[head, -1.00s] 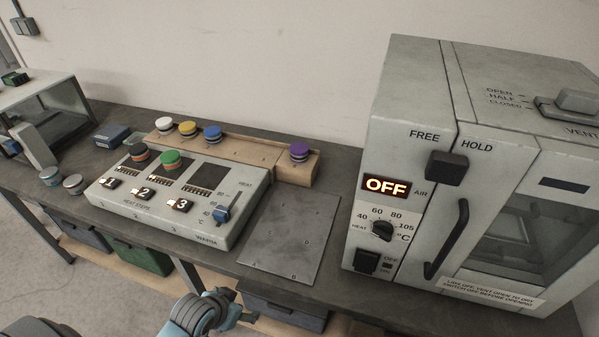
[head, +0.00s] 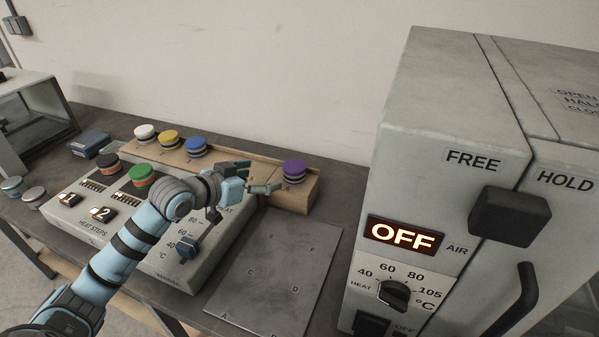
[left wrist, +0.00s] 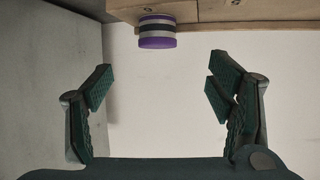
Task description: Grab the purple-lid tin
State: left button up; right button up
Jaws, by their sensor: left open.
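The purple-lid tin (head: 293,171) stands upright at the right end of a wooden rack (head: 300,197) behind the heating unit. It also shows in the left wrist view (left wrist: 157,31), upside down at the top centre, with its purple lid, grey body and dark band. My left gripper (head: 262,179) is open and empty, just left of the tin in the head view. In the left wrist view its two green-padded fingers (left wrist: 158,88) are spread wide, and the tin lies beyond their tips, between their lines. They do not touch it. My right gripper is not in view.
White (head: 145,132), yellow (head: 168,139) and blue (head: 197,146) lidded tins stand left along the rack. Green (head: 142,176) and dark-orange (head: 107,160) ones sit on the heating unit (head: 165,262). A bare metal plate (head: 275,275) lies in front. A tall oven (head: 430,150) stands right.

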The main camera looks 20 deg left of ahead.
aim_at(294, 166)
pick_arm(q)
jog(key=shift+t, duration=0.3)
jog(key=x, duration=0.2)
jog(key=b+x, duration=0.1)
jog(key=x, duration=0.4)
jog(key=shift+w+r+b, duration=0.2)
jog(key=shift+w+b, duration=0.15)
jog(key=shift+w, duration=0.15)
jog(key=x, duration=0.2)
jog(key=b+x, duration=0.1)
jog(key=x, duration=0.3)
jog(key=shift+d+f, duration=0.2)
jog(key=shift+d, duration=0.15)
jog(key=shift+s, duration=0.1)
jog(key=shift+c, duration=0.4)
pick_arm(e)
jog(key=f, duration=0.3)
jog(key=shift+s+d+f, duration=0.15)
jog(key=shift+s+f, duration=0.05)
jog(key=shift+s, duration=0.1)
pick_arm(q)
jog(key=shift+r, duration=0.1)
jog(key=c, duration=1.3)
